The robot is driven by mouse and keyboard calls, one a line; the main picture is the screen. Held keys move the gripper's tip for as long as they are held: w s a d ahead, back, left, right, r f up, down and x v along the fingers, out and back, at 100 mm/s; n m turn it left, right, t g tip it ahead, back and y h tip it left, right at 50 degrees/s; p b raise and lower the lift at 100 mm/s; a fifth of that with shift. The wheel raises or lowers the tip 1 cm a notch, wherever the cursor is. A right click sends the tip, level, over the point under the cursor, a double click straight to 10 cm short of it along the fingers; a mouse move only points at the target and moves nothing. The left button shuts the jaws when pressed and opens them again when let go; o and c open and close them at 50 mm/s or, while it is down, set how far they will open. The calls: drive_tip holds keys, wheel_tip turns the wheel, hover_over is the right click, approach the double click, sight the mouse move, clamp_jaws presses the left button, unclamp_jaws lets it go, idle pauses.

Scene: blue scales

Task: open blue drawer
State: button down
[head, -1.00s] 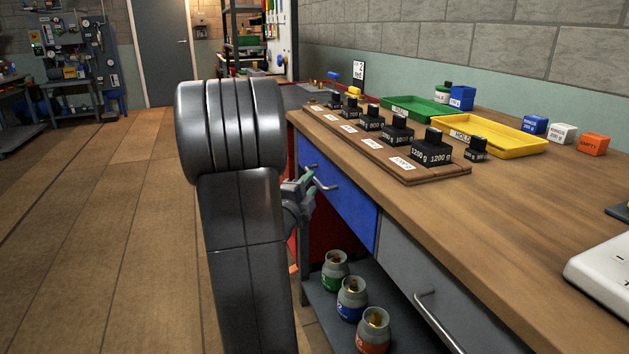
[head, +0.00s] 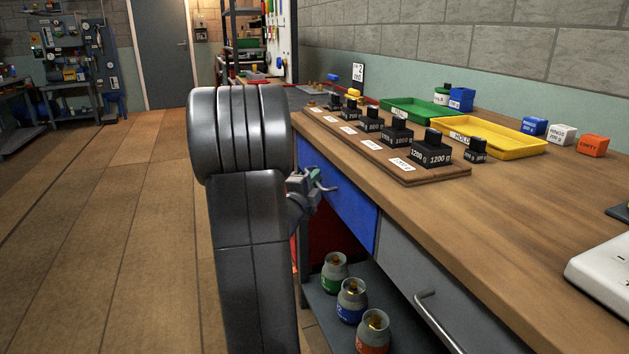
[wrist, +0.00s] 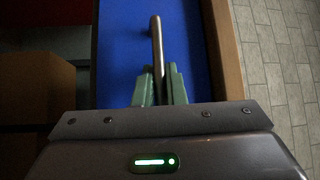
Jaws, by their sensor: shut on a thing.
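The blue drawer (head: 354,207) is in the front of the wooden bench, and its face looks flush with the bench front. Its metal bar handle (head: 325,184) sticks out toward the left. My gripper (head: 312,182) is at the handle, partly hidden behind my own arm in the head view. In the wrist view the blue drawer face (wrist: 185,60) fills the middle, and the handle (wrist: 157,45) runs down between the greenish fingers of my gripper (wrist: 160,84). The fingers are closed on the handle.
A grey drawer (head: 405,270) with its own handle is to the right. Below, several gas canisters (head: 352,298) stand on a shelf. Black weights (head: 434,150), a green tray (head: 412,106) and a yellow tray (head: 520,140) are on the bench top (head: 510,210). Open floor lies left.

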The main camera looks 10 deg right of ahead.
drive_tip(key=shift+a, duration=0.1)
drive_tip(key=s+a, duration=0.2)
drive_tip(key=a, duration=1.2)
drive_tip(key=s+a+b, duration=0.1)
drive_tip(key=s+a, duration=0.2)
drive_tip(key=a, duration=1.1)
drive_tip(key=shift+s+a, duration=0.3)
drive_tip(key=c, duration=1.5)
unclamp_jaws()
drive_tip(key=p+v, duration=0.2)
drive_tip(key=v, duration=1.2)
drive_tip(key=shift+w, duration=0.1)
drive_tip(key=shift+w, duration=0.1)
